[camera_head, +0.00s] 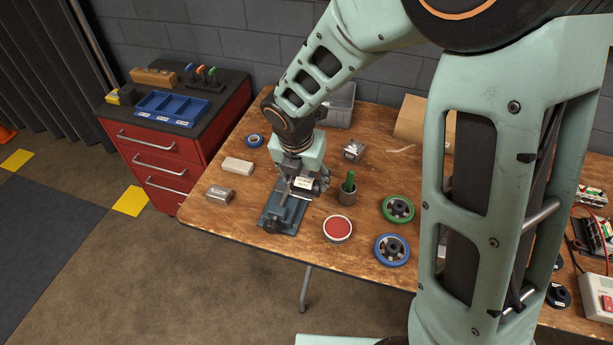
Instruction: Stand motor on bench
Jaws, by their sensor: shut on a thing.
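My gripper (302,183) points down near the front left of the wooden bench (260,155). It is shut on the motor (318,186), a small silver and dark body with a pale label, partly hidden by the fingers. The motor is at the upper right end of a blue-grey vise (284,213). I cannot tell from this view whether the motor touches the vise or the bench.
A dark cup with a green item (347,190), a red-topped round tin (337,229), green (397,209) and blue (392,249) wheels stand to the right. A metal block (219,196) and a pale block (238,166) lie left. A metal cube (353,151) is behind.

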